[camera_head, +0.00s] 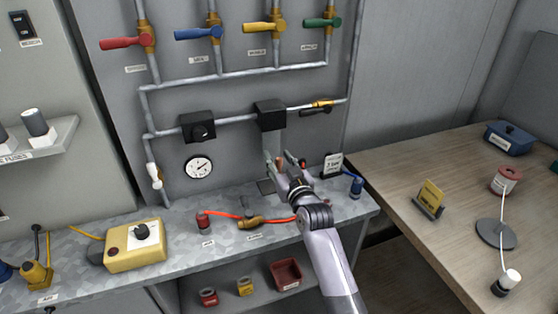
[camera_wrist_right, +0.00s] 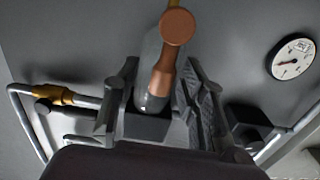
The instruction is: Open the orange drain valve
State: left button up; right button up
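The orange drain valve shows in the right wrist view as a copper-orange handle (camera_wrist_right: 172,50) with a round end. It sits at the end of a grey cylinder that comes from a black box (camera_wrist_right: 148,124). In the head view the same black box (camera_head: 270,114) is on the wall pipe, and the valve is not clearly visible behind my gripper. My right gripper (camera_head: 279,160) is just below that box. In the wrist view its fingers (camera_wrist_right: 157,78) are apart, one on each side of the valve, with a visible gap on the left. My left gripper is not in view.
A second black box (camera_head: 197,126) and a round gauge (camera_head: 198,167) are to the left. A brass valve with a black handle (camera_head: 318,106) is to the right. Coloured valves line the top.

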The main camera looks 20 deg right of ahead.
jog(key=s, duration=1.2)
jog(key=shift+d, duration=0.2)
